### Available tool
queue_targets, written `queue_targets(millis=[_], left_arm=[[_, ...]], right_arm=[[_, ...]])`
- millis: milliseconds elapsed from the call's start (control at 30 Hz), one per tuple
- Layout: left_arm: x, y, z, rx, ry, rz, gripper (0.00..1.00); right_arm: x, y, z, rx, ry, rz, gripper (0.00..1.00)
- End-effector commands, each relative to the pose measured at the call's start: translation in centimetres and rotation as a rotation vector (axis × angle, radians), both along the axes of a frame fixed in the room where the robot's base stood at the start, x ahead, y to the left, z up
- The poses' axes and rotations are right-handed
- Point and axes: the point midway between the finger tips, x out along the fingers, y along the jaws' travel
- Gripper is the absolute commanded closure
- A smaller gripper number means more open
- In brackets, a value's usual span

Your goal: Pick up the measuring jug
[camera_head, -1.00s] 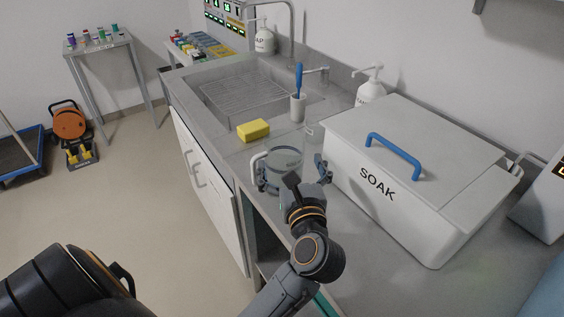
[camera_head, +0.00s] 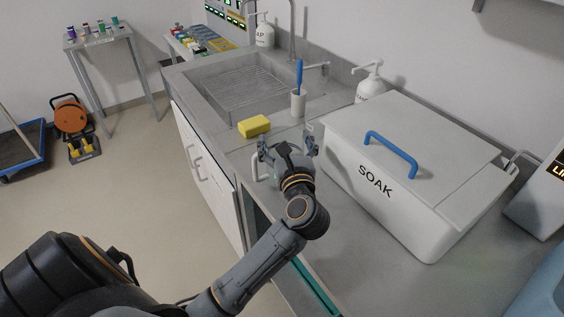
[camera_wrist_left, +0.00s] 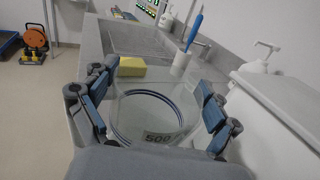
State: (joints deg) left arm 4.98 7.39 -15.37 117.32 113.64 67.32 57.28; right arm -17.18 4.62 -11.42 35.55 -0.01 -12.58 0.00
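The measuring jug is clear, with dark blue rings and a "500" label. In the left wrist view the jug (camera_wrist_left: 150,118) stands between my left gripper's (camera_wrist_left: 156,92) two fingers. In the head view the gripper (camera_head: 286,144) hides most of the jug; its pale handle (camera_head: 256,168) shows at the left. The gripper is open, with one finger on each side of the jug. I cannot tell whether either finger touches it. My right gripper is not in view.
A yellow sponge (camera_head: 254,126) and a cup (camera_head: 298,103) with a blue brush lie just beyond, beside the sink (camera_head: 245,85). The white SOAK box (camera_head: 350,180) with a blue lid handle stands close to the right. The counter's front edge is near on the left.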

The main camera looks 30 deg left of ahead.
Motion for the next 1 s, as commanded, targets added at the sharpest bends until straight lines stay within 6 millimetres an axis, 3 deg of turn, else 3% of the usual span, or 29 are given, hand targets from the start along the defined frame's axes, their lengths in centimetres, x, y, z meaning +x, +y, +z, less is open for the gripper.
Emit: queue_targets(millis=[33,200,467,667,800,1000], left_arm=[[0.0,0.0,0.0,0.000,0.000,0.000,0.33],[0.0,0.0,0.0,-0.001,0.001,0.000,0.67],[0.0,0.0,0.1,-0.001,-0.001,0.000,0.67],[0.0,0.0,1.4,-0.005,-0.006,0.000,0.67],[-0.3,-0.1,3.7,-0.005,-0.009,0.000,0.67],[-4.4,-0.3,8.5,-0.007,-0.010,-0.001,0.67]], right_arm=[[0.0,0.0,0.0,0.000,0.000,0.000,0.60],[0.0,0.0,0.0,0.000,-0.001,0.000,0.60],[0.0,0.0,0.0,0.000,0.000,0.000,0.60],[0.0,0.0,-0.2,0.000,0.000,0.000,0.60],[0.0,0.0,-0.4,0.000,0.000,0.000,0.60],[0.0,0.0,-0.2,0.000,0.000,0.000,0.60]])
